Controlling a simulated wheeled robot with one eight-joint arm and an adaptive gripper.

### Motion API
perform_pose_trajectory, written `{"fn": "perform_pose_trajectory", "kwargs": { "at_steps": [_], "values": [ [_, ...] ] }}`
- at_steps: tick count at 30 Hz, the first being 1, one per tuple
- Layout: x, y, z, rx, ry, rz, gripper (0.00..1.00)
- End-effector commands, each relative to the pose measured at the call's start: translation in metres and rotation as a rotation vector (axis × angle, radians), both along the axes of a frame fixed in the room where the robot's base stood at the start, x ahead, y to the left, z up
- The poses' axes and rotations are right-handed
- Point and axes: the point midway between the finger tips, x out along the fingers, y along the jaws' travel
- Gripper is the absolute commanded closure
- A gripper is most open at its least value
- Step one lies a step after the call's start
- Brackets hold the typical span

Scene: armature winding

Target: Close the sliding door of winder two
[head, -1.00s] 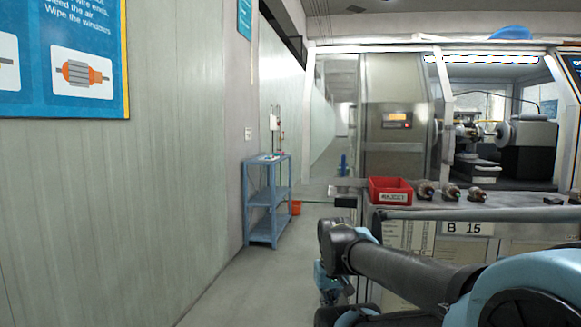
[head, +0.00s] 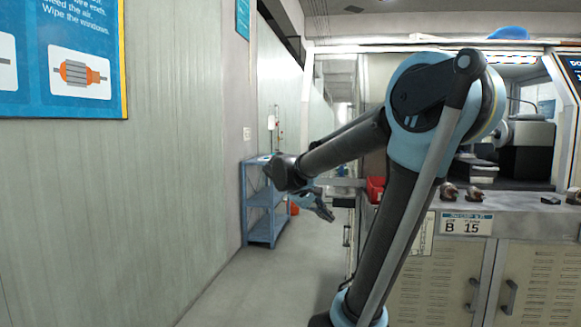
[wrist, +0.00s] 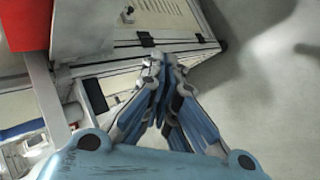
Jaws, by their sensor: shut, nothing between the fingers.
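The winder (head: 545,185) is a pale grey machine cabinet at the right of the head view. No marking I can read shows whether it is winder two. Its work bay, with a dark unit (head: 527,140) inside, is visible through the front. My arm covers much of the front, and I cannot make out the sliding door or its handle for sure. My gripper (head: 325,210) is shut and empty, in front of the cabinet's left end and clear of the floor. In the wrist view its fingertips (wrist: 160,60) meet near the cabinet's edge, apparently touching nothing.
A blue shelf rack (head: 263,215) stands by the left wall. The grey aisle floor (head: 240,285) is free.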

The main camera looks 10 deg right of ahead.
Motion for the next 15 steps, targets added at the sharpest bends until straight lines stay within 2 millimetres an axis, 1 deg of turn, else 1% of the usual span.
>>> {"fn": "perform_pose_trajectory", "kwargs": {
  "at_steps": [1,5,6,8,9,11,12,14,15],
  "values": [
    [0.018,0.008,0.011,-0.045,-0.008,0.015,1.0],
    [0.059,0.026,0.039,-0.164,-0.036,0.041,1.0],
    [0.071,0.033,0.048,-0.201,-0.046,0.049,1.0],
    [0.089,0.044,0.06,-0.254,-0.064,0.061,1.0],
    [0.1,0.053,0.067,-0.29,-0.076,0.067,1.0],
    [0.117,0.067,0.078,-0.343,-0.096,0.078,1.0],
    [0.128,0.077,0.086,-0.377,-0.111,0.083,1.0],
    [0.143,0.094,0.096,-0.43,-0.134,0.092,1.0],
    [0.154,0.106,0.103,-0.463,-0.151,0.098,1.0]
  ]
}}
